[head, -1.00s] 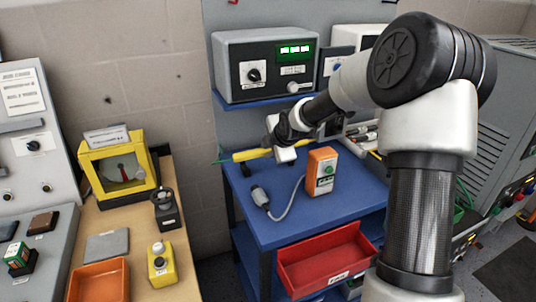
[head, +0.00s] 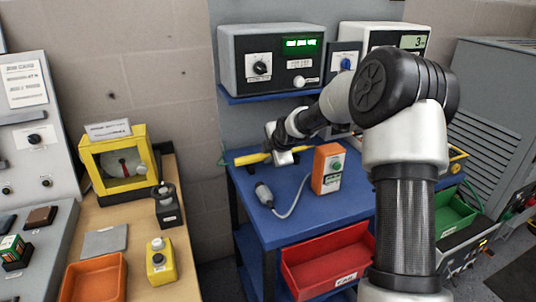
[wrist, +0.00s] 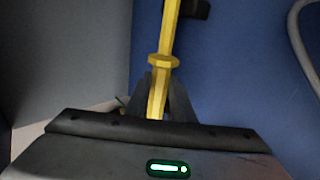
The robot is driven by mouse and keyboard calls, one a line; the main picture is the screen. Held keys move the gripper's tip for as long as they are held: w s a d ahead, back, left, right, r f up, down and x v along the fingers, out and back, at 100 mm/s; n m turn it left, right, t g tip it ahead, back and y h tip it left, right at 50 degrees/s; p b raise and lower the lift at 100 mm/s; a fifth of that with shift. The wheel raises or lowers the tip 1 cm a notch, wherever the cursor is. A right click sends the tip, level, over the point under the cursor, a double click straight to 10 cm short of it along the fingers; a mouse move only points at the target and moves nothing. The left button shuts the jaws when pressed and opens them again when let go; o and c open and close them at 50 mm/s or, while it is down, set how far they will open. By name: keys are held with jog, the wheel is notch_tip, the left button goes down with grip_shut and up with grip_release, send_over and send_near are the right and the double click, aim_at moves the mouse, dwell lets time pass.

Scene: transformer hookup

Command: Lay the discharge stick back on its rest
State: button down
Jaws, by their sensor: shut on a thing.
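The discharge stick is a yellow rod (head: 252,158) held roughly level above the back left part of the blue bench (head: 290,220). In the wrist view the stick (wrist: 168,32) runs up from between my fingers, with a yellow collar just beyond them. My gripper (head: 281,156) is shut on the stick; its fingers also show in the wrist view (wrist: 158,100). A small dark block (wrist: 196,8) lies beside the stick at the top of the wrist view; I cannot tell whether it is part of the rest or whether they touch.
A grey instrument (head: 270,60) sits on the shelf behind. A red bin (head: 326,262) is below. The bench front is mostly clear.

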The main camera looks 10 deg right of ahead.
jog(key=shift+f, duration=0.15)
jog(key=c, duration=1.5)
grip_release()
jog(key=shift+o, duration=0.2)
jog(key=p+v, duration=0.5)
jog(key=v, duration=1.2)
jog(key=shift+s, duration=0.15)
